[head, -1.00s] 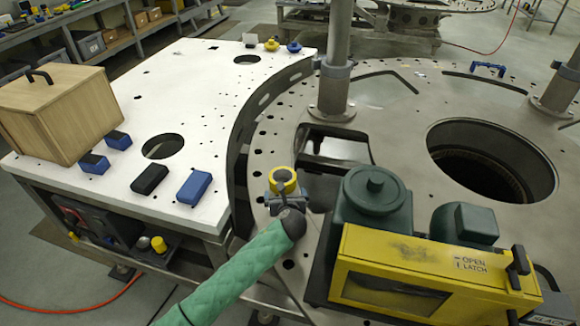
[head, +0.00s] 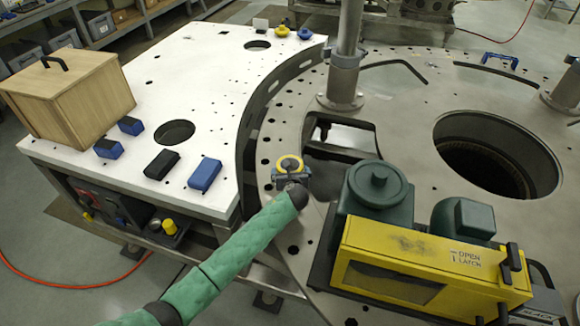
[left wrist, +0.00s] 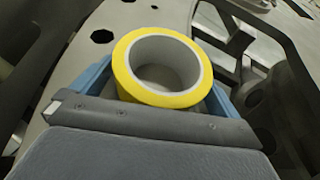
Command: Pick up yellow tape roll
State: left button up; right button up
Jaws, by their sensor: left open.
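The yellow tape roll (head: 290,157) lies on the grey turret plate near its left inner edge, left of the green and yellow machine. It also shows in the left wrist view (left wrist: 165,97), hole facing up, with a white inner wall. My left gripper (head: 291,173) is at the roll, its arm coming from below. In the left wrist view its blue fingers stand open on either side of the roll. Whether they touch it I cannot tell. The palm bar hides the near lower side of the roll. My right gripper is not in view.
A machine with green housings and a yellow box (head: 430,265) stands close right of the gripper. A metal post (head: 345,60) rises behind. A rectangular opening (head: 340,137) and a large round hole (head: 495,155) cut the plate. The white table (head: 215,110) holds blue and black blocks and a wooden box (head: 65,100).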

pick_arm(q)
jog(key=shift+w+f, duration=0.1)
jog(key=c, duration=0.9)
jog(key=shift+c, duration=0.2)
